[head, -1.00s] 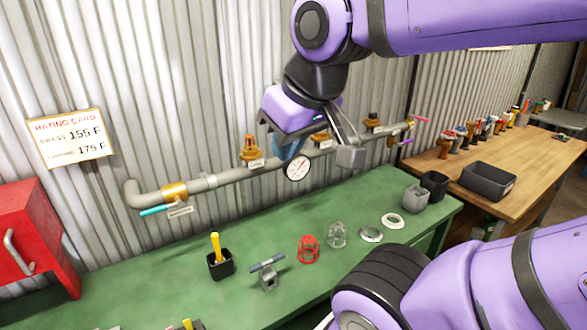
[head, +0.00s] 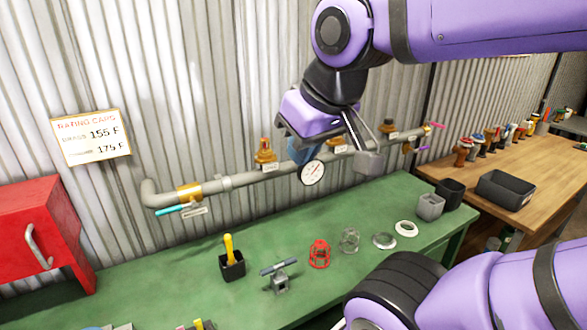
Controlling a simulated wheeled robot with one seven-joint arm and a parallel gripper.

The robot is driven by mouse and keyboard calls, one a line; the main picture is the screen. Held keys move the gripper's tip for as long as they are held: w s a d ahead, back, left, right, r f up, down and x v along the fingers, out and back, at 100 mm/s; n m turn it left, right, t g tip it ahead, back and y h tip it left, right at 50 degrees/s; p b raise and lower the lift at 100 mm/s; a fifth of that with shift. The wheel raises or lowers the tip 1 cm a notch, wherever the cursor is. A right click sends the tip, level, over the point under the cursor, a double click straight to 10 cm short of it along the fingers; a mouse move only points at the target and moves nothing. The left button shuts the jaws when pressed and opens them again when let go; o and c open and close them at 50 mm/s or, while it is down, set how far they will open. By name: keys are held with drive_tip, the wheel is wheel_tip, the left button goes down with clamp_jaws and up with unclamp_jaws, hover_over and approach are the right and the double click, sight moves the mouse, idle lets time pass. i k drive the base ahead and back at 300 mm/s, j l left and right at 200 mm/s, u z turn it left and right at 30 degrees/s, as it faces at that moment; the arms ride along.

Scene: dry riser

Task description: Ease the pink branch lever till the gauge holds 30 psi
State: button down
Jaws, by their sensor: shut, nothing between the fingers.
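The pink branch lever (head: 435,126) sticks out at the far right end of the grey wall pipe (head: 241,180). The round white gauge (head: 312,173) hangs on the pipe near its middle; its dark needle shows, but the reading is too small to tell. My gripper (head: 367,160) is in front of the pipe, just right of the gauge and left of the pink lever, apart from that lever. It is shut and empty. It and my wrist hide part of the pipe. A blue part (head: 302,151) shows just above the gauge.
A cyan lever (head: 175,210) is at the pipe's left end and a purple lever (head: 418,149) is below the pink one. Brass valves (head: 265,152) top the pipe. The green bench (head: 200,297) below holds a black cup (head: 232,265), a red cage (head: 319,254) and rings.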

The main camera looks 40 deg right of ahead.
sight(435, 124)
drive_tip(key=l+z, duration=0.2)
drive_tip(key=l, duration=0.6)
drive_tip(key=k+l+z, duration=0.1)
drive_tip(key=l+z, duration=0.15)
drive_tip(key=l, duration=0.55)
drive_tip(key=l+z, duration=0.2)
drive_tip(key=l, duration=0.55)
drive_tip(key=i+l+z, duration=0.25)
drive_tip(key=l, duration=0.55)
drive_tip(key=k+j+z, duration=0.15)
drive_tip(key=z, duration=1)
